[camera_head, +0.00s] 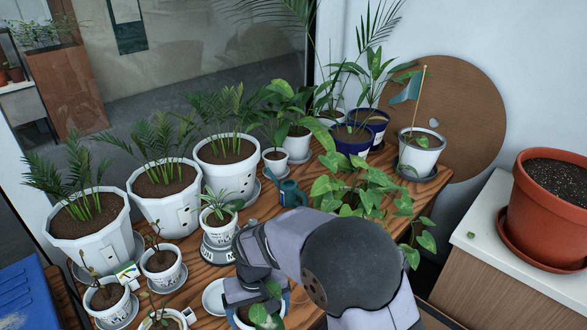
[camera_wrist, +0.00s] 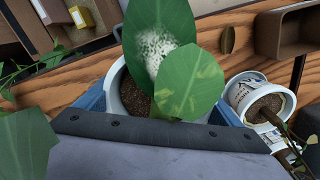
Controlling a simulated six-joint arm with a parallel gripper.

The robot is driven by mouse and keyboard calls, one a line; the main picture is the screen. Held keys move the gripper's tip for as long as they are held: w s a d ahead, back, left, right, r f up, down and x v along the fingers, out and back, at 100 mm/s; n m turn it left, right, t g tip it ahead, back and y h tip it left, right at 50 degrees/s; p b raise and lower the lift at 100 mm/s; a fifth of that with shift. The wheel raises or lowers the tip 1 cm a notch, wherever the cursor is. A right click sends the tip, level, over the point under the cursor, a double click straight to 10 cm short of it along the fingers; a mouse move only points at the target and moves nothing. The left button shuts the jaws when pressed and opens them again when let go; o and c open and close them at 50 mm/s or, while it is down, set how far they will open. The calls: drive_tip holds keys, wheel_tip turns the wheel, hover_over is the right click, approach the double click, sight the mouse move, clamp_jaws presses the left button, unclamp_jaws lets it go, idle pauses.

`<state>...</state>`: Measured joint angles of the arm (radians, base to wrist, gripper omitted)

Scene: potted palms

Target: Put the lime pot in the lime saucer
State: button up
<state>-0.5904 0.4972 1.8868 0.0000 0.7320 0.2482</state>
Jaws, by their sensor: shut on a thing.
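My gripper (camera_wrist: 160,112) is shut on a white pot (camera_wrist: 118,90) of dark soil with large broad green leaves (camera_wrist: 185,75), one of them pale-speckled. Its blue fingers lie on either side of the pot. In the head view my gripper is at the front of the wooden table, and the arm hides most of the held pot; some of its leaves (camera_head: 262,316) show. An empty pale saucer (camera_head: 213,298) lies just left of the gripper. No pot or saucer in view is plainly lime-coloured, so I cannot tell by colour which are the lime ones.
Small white pots (camera_head: 162,265) on saucers crowd the left. A white pot on a dark stand (camera_head: 217,250) is behind the gripper, near a teal watering can (camera_head: 291,193). A trailing leafy plant (camera_head: 365,190) stands right. Large white planters (camera_head: 168,210) line the back.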

drive_tip(key=shift+s+d+f+n, duration=0.2)
drive_tip(key=shift+d+n, duration=0.1)
drive_tip(key=shift+n, duration=0.2)
drive_tip(key=shift+d, duration=0.35)
drive_tip(key=w+d+m, duration=0.1)
drive_tip(key=d+m, duration=0.1)
drive_tip(key=d, duration=0.9)
drive_tip(key=w+d+r+m+p, duration=0.1)
drive_tip(key=d+m, duration=0.2)
drive_tip(key=d, duration=0.7)
drive_tip(key=shift+w+d+r, duration=0.2)
drive_tip(key=shift+w+d, duration=0.2)
drive_tip(key=r+n+b, duration=0.1)
drive_tip(key=n+b, duration=0.3)
drive_tip(key=n, duration=1.4)
hover_over(223, 291)
drive_tip(key=s+d, duration=0.1)
drive_tip(key=s, duration=0.3)
drive_tip(key=shift+w+d+f+p, duration=0.15)
drive_tip(key=shift+f+p, duration=0.45)
drive_tip(key=shift+f, duration=1.9)
drive_tip(key=shift+w+f+p, duration=0.1)
drive_tip(key=shift+f+p, duration=0.45)
drive_tip(key=shift+f, duration=1.9)
